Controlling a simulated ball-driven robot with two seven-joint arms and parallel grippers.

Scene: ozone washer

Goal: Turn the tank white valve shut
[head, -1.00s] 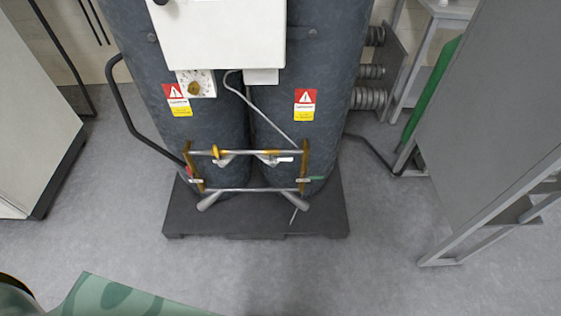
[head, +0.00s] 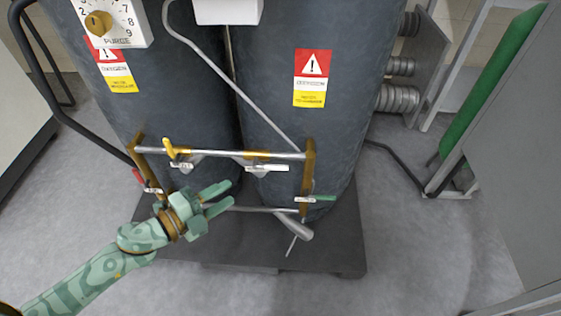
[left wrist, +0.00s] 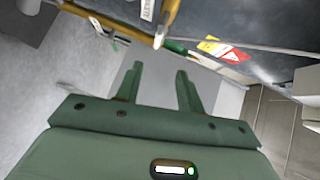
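The white valve handle (head: 266,167) is on the upper cross pipe at the front of the two dark tanks, right of the yellow handle. It lies roughly along the pipe. My left gripper (head: 231,194) is open and empty, below and left of the white handle in the head view, apart from it. Its two spread fingers also show in the left wrist view (left wrist: 160,70). A white lettered piece (left wrist: 147,10) shows at that view's top edge; I cannot tell whether it is the white handle. My right gripper is not in view.
A yellow handle (head: 171,150), a red handle (head: 138,175) and a green handle (head: 320,198) sit on the same pipe frame. The tanks stand on a dark base (head: 330,245). Open floor lies in front.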

